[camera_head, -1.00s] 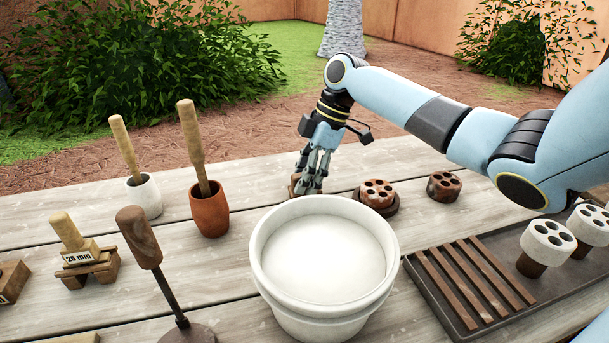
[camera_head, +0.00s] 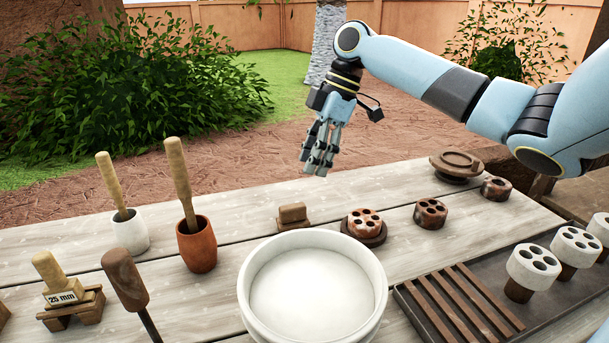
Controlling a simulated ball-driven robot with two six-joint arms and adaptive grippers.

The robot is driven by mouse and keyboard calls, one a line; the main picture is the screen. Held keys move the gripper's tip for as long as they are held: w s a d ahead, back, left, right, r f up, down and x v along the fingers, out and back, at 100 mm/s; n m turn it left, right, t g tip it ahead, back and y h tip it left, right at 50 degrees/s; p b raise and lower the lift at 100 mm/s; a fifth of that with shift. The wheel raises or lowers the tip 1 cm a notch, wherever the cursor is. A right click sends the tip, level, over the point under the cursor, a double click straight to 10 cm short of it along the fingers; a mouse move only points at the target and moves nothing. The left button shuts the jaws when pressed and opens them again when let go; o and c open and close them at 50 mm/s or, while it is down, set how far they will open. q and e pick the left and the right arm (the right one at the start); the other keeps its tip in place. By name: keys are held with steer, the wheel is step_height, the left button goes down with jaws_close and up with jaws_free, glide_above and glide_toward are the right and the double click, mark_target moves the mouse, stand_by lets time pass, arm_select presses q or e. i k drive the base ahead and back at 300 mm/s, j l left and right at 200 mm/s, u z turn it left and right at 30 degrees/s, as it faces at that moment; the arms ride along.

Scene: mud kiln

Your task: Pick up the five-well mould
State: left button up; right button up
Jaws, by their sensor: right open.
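Brown round moulds with several wells stand on the table right of centre. One reddish-brown mould (camera_head: 365,222) sits on a dark round base (camera_head: 378,238), a second mould (camera_head: 431,213) stands to its right, and a third (camera_head: 496,188) is farther right. I cannot tell for certain which has five wells. My right gripper (camera_head: 315,168) is open and empty, fingers pointing down, above the table's far edge. It is up and left of these moulds, apart from them. A small brown block (camera_head: 293,217) lies on the table below it. My left gripper is not in view.
A white bowl (camera_head: 255,290) stands at front centre. White-topped multi-hole pieces (camera_head: 534,262) stand on a dark slatted tray (camera_head: 412,312) at right. A round wooden stand (camera_head: 456,164) is at back right. Mortars with pestles (camera_head: 197,250) stand at left.

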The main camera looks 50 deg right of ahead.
mark_target(365, 223)
steer(key=k, duration=1.5)
